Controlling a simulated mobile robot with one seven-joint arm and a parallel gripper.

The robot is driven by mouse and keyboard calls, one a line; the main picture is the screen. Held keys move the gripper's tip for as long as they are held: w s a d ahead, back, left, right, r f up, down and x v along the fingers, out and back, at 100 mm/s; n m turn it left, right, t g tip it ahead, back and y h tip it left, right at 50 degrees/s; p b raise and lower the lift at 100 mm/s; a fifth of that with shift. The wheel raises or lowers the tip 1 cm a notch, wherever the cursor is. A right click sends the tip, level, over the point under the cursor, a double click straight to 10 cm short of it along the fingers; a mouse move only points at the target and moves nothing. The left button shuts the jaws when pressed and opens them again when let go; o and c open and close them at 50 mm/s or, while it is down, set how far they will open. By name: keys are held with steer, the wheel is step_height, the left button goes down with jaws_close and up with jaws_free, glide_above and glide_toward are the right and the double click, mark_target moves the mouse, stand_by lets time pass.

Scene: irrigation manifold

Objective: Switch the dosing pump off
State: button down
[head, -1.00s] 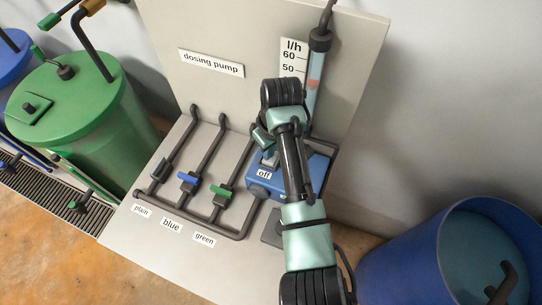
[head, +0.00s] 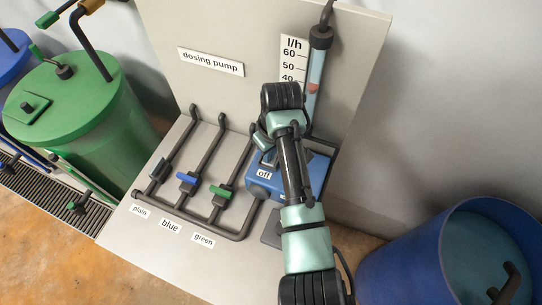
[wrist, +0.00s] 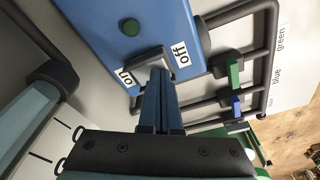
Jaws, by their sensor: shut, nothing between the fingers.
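The dosing pump is a blue box (head: 318,173) on the grey panel, partly hidden by my arm in the head view. In the wrist view its blue top (wrist: 95,22) bears a grey rocker switch (wrist: 148,60) between an "on" label (wrist: 125,77) and an "off" label (wrist: 181,53). A dark green round button or lamp (wrist: 130,27) sits beside the switch. My gripper (wrist: 159,74) is shut and empty. Its fingertips are at the switch, close to its "off" side, and hide part of it. I cannot tell which way the rocker is tipped.
A flow tube (head: 318,66) with a red float and an l/h scale (head: 292,60) stands behind the pump. Left are pipes with a blue valve handle (head: 188,179) and a green one (head: 222,192). A green tank (head: 75,100) and blue barrel (head: 400,262) flank the panel.

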step_height(320, 180, up, 7)
steer(key=p, duration=0.7)
stand_by(0.6)
